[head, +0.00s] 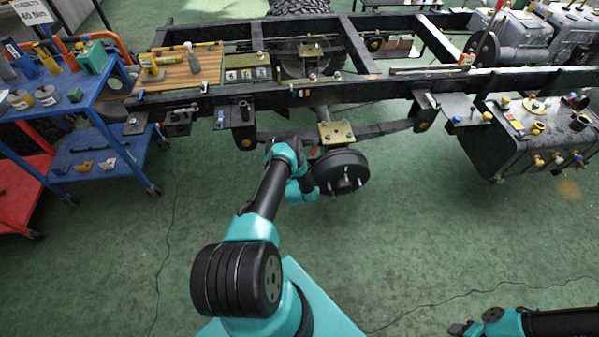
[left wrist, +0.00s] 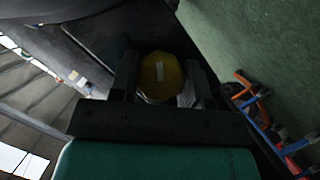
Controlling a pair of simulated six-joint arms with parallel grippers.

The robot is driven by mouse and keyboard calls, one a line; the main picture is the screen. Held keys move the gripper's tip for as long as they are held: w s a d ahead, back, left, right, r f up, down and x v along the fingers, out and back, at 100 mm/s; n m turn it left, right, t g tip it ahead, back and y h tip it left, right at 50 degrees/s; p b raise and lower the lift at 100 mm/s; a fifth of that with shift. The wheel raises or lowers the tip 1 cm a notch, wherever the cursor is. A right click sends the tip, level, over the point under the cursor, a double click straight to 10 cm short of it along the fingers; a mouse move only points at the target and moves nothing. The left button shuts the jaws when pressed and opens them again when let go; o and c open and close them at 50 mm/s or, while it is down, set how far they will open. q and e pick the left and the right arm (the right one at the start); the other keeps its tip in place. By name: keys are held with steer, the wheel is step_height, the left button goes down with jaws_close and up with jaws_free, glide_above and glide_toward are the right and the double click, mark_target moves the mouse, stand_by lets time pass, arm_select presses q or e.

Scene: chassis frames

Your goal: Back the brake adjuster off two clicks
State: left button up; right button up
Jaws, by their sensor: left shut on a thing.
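The brake drum (head: 341,173) hangs under the near rail of the chassis frame, its studded face towards me. My left arm reaches up to the drum's left side, and its gripper is mostly hidden there in the head view. In the left wrist view my left gripper (left wrist: 162,88) has its two dark fingers on either side of a yellow, many-sided knob (left wrist: 161,74) with a pale mark, and is shut on it. This looks like the brake adjuster. Its turned angle cannot be read. My right gripper (head: 459,328) shows only as a dark tip at the bottom edge, far from the drum.
The black chassis frame (head: 385,84) spans the back. A yellow plate (head: 336,132) sits above the drum. A grey tank with coloured fittings (head: 540,140) hangs at right. A blue tool cart (head: 75,105) stands at left. The green floor in front is mostly clear, with thin cables.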

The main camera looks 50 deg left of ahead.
arm_select(q)
steer(key=shift+n, duration=0.4)
steer(key=o, duration=0.9)
steer(key=shift+o, duration=0.2)
steer(key=v, duration=1.7)
steer(key=shift+s, duration=0.3)
